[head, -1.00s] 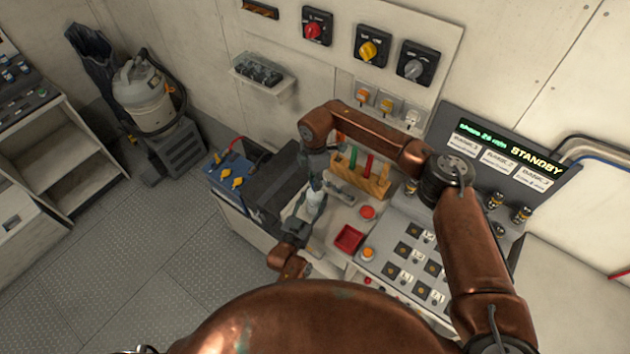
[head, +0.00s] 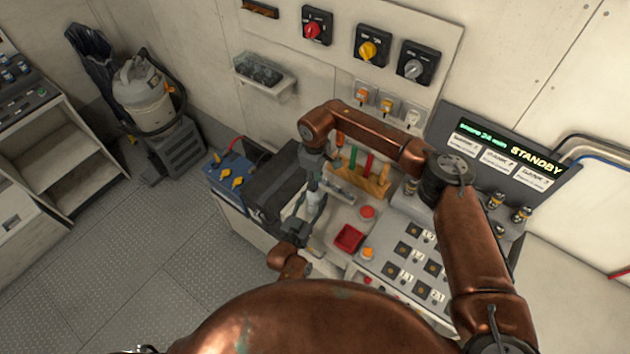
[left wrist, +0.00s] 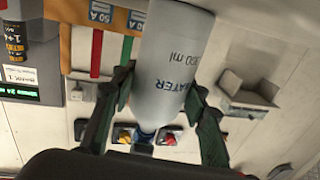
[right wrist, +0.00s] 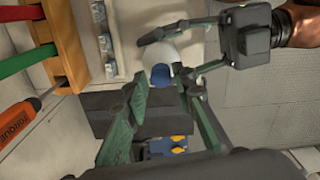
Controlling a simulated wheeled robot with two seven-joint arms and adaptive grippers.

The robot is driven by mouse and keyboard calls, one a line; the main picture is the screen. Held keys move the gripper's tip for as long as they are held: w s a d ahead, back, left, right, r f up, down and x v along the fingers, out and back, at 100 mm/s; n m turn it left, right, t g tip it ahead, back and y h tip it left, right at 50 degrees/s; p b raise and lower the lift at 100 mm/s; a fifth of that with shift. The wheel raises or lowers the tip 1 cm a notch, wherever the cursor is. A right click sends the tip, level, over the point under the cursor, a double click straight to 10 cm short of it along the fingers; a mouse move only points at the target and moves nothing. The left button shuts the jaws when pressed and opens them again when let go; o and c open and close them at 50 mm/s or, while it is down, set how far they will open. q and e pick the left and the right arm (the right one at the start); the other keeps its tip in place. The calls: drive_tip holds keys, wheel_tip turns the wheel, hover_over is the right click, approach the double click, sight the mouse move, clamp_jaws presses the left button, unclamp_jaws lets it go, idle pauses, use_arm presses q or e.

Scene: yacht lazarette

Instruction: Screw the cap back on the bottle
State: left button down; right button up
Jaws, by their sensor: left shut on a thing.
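The translucent white water bottle (left wrist: 175,65) is gripped between the fingers of my left gripper (left wrist: 160,95). In the head view the bottle (head: 315,196) is held above the left part of the console, with my left gripper (head: 304,222) coming from below. The blue cap (right wrist: 160,76) shows at the bottle's end in the right wrist view; it also shows in the left wrist view (left wrist: 146,133). Whether it is seated on the threads I cannot tell. My right gripper (right wrist: 163,88) has its fingers spread on either side of the cap, with gaps visible.
A wooden rack (head: 376,184) with coloured-handled tools stands right behind the bottle. A red tray (head: 349,238) and red button (head: 367,212) lie to the right. A battery with yellow caps (head: 232,177) sits at left.

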drive_tip(key=shift+o, duration=1.1)
drive_tip(key=shift+r, duration=2.25)
drive_tip(key=shift+a, duration=0.1)
drive_tip(key=shift+c, duration=0.4)
